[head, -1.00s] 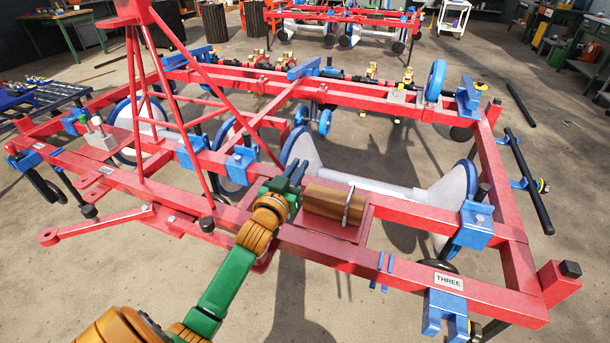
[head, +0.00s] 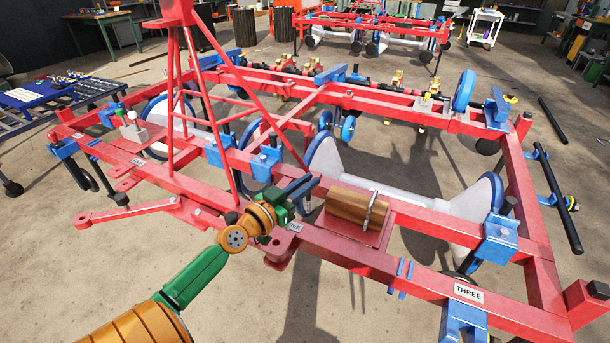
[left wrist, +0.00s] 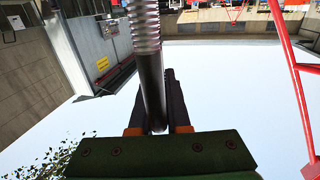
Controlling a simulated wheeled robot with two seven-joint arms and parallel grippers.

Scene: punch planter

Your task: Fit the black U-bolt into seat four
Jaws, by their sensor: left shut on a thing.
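In the head view the held part is not clear. A small plate (head: 295,228) on the beam below the gripper is too small to read. A plate marked THREE (head: 468,292) is farther right. My right gripper is not in view.
Red mast struts (head: 235,107) rise left of the gripper. Blue brackets (head: 497,238) and white-and-blue discs stand along the red frame. Bare floor (head: 60,270) lies at lower left.

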